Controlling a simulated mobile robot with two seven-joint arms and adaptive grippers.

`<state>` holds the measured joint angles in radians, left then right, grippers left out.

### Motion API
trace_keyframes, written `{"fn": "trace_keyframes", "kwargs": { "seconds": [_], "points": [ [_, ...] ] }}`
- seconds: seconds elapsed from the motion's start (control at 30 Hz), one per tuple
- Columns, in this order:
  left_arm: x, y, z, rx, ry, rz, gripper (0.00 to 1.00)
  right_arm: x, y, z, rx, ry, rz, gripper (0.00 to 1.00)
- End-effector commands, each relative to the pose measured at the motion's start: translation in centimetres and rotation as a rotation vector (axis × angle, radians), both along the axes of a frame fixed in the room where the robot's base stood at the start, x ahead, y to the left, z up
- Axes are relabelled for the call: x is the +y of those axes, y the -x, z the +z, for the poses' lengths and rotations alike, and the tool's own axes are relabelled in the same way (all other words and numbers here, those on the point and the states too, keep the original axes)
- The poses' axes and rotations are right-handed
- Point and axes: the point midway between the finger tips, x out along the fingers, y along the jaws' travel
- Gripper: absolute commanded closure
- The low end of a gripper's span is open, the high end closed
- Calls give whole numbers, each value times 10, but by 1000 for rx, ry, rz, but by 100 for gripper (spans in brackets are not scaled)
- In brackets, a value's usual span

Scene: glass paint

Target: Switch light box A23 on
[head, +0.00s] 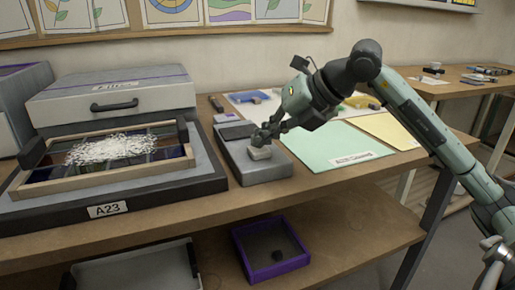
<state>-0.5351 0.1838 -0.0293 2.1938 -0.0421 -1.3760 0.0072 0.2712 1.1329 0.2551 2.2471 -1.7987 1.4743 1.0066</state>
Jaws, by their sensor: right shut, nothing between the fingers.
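Light box A23 (199,184) is the dark, low box on the left of the bench, with a white label (108,210) reading "A23" on its front. A wooden frame (130,178) with dark coloured glass panes and a heap of white shreds lies on it. The panes look dark, with no glow showing. My left gripper is not in view.
A grey case (112,96) with a black handle stands behind the light box. Green (335,147) and yellow (390,130) sheets lie on the right of the bench. A purple tray (270,250) sits on the lower shelf.

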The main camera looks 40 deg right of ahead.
Motion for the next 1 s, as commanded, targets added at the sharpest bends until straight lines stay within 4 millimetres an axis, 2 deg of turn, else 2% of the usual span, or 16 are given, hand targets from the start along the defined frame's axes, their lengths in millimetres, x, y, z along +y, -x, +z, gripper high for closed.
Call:
{"fn": "trace_keyframes", "kwargs": {
  "seconds": [0.53, 0.83, 1.0],
  "points": [
    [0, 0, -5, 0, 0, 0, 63, 0, 0, -4, 1, 0, 1, 100],
    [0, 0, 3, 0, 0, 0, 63, 0, 0, 9, 0, 0, 0, 100],
    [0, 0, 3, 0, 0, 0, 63, 0, 0, 9, 1, 0, 1, 100]
  ]
}}
